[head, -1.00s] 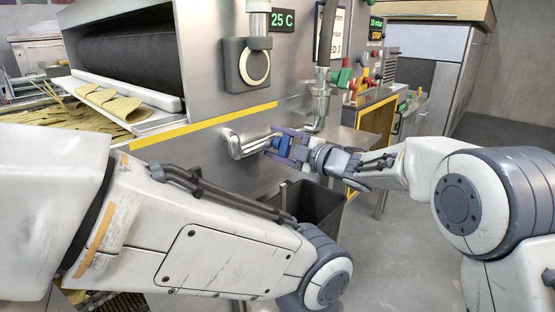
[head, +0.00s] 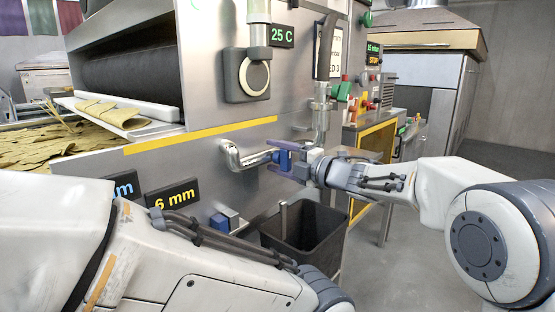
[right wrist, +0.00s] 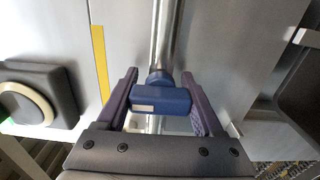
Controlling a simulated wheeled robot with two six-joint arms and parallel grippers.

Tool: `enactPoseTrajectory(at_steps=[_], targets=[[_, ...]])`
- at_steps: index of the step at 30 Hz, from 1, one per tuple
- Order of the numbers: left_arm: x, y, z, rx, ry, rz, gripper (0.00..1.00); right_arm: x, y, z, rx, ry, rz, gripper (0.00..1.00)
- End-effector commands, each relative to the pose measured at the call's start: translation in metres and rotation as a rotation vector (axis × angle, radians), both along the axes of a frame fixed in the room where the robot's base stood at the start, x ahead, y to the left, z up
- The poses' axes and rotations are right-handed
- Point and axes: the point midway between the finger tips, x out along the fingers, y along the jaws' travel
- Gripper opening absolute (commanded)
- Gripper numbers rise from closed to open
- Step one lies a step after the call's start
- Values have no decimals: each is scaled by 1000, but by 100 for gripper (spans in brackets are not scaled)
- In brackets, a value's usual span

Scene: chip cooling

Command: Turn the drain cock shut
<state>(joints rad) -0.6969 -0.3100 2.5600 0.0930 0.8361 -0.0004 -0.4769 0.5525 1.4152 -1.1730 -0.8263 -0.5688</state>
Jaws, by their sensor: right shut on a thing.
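The drain cock is a short bent metal pipe (head: 243,161) coming out of the machine's steel side, with a blue handle (head: 284,159) at its right end. My right gripper (head: 281,161) is shut on the blue handle. In the right wrist view, the handle (right wrist: 162,99) sits between the two purple fingers and lies crosswise to the pipe (right wrist: 164,35). The inner faces of the fingers are partly hidden. My left arm crosses the lower left of the head view, and its gripper is out of the picture.
A dark open bin (head: 303,236) stands below the cock. A 6 mm display (head: 174,194) and a blue-and-white block (head: 226,221) are on the machine's side at left. A yellow-framed cabinet (head: 372,150) stands behind. Grey floor lies clear at right.

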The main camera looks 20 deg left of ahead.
Motion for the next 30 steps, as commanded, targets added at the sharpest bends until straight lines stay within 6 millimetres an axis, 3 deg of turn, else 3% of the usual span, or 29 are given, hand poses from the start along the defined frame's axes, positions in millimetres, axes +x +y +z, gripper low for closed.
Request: enactPoseTrajectory(at_steps=[5, 6, 8, 20, 30], targets=[[0, 0, 0, 0, 0, 0, 50, -1, 0, -2, -6, -2, 2, 13], [0, 0, 0, 0, 0, 0, 50, -1, 0, -2, -6, -2, 2, 76], [0, 0, 0, 0, 0, 0, 50, 0, 0, -2, -5, -1, 2, 99], [0, 0, -2, 0, 0, 0, 50, -2, -5, -1, -2, 0, -1, 99], [0, 0, -15, 0, 0, 0, 50, -22, -64, -2, -3, -1, -3, 99]])
